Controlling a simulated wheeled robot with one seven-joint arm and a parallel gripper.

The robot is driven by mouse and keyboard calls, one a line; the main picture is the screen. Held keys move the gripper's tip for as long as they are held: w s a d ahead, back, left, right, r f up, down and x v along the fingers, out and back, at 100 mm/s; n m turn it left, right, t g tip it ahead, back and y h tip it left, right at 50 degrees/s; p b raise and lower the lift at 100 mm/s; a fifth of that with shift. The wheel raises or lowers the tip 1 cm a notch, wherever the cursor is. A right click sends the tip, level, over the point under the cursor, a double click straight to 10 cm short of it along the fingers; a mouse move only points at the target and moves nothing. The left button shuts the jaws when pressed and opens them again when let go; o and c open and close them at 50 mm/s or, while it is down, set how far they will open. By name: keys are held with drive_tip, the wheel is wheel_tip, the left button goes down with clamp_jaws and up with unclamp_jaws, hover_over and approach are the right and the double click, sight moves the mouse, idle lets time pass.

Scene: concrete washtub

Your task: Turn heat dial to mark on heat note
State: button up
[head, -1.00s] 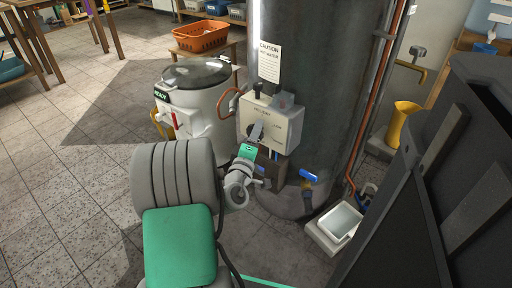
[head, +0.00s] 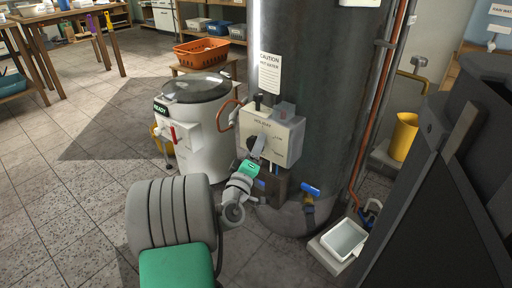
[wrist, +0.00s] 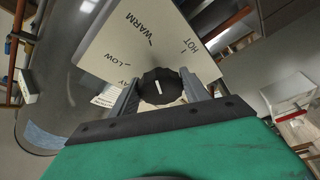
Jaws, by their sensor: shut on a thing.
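The heat dial (wrist: 161,86) is a black ribbed knob with a short white line, nearly upright in the wrist view. It sits on a pale panel (wrist: 155,48) printed LOW, WARM and HOT. My gripper (wrist: 161,88) is shut on the dial, one finger on each side. In the head view, my gripper (head: 257,149) is at the front of the cream control box (head: 283,138), hiding most of the dial. A white caution note (head: 269,75) is on the tank above the box. I cannot make out a separate heat note or its mark.
The tall grey tank (head: 320,90) stands behind the box, with a blue-handled tap (head: 310,189) below. A white lidded boiler (head: 201,125) marked READY is to the left. A white basin (head: 344,239) and a dark tub (head: 440,190) are at the right.

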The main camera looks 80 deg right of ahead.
drive_tip(key=o, duration=1.3)
drive_tip(key=shift+a, duration=0.1)
drive_tip(key=v, duration=0.7)
drive_tip(key=shift+a, duration=0.35)
